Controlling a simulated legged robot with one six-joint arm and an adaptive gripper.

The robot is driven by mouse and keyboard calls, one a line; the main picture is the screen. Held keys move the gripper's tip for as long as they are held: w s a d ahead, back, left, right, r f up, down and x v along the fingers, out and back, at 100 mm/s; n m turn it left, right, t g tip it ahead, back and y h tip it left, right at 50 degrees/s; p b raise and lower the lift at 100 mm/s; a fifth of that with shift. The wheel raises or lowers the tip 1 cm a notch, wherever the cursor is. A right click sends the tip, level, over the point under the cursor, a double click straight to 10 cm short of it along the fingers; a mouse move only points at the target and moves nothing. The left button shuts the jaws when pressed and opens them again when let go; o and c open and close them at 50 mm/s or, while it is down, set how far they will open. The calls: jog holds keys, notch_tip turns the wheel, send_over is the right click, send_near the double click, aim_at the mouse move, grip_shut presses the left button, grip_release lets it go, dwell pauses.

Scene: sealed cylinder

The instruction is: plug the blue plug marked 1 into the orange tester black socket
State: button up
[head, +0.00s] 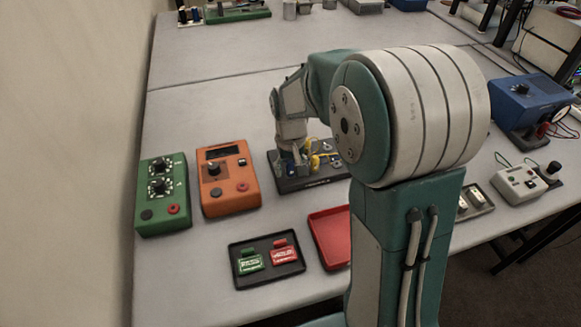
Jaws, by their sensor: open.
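The orange tester (229,196) stands on the table left of centre, with a dark display, a black knob and small round sockets on its face. A dark socket (216,192) shows at its lower left. Right of the tester is a dark board (313,183) with yellow and blue parts. A blue piece (287,167) shows at the board's left, likely a plug; its marking is too small to read. My gripper (290,160) is open and points down at this blue piece. I cannot tell whether its fingers touch it. My arm hides the board's right end.
A green tester (163,205) stands left of the orange one. In front are a black tray (244,276) with green and red pieces and a red tray (330,232). A blue box (528,105) stands at right.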

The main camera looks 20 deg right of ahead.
aim_at(290, 162)
grip_shut()
jog(key=shift+r, duration=0.1)
jog(key=shift+r, duration=2.9)
jog(key=shift+a, duration=0.1)
jog(key=a+n, duration=0.3)
jog(key=a+r+n, duration=0.1)
jog(key=a+n, duration=0.2)
jog(key=a+r+n, duration=0.1)
jog(key=a+n, duration=0.1)
jog(key=a, duration=0.1)
jog(key=shift+s+a+n, duration=0.1)
jog(key=shift+s+n, duration=0.05)
jog(key=shift+n, duration=0.25)
jog(key=a+n, duration=0.3)
jog(key=s+a+r+n, duration=0.1)
jog(key=a+n, duration=0.2)
jog(key=s+a+r+n, duration=0.1)
jog(key=a+n, duration=0.2)
jog(key=shift+s+a, duration=0.1)
jog(key=shift+s, duration=0.15)
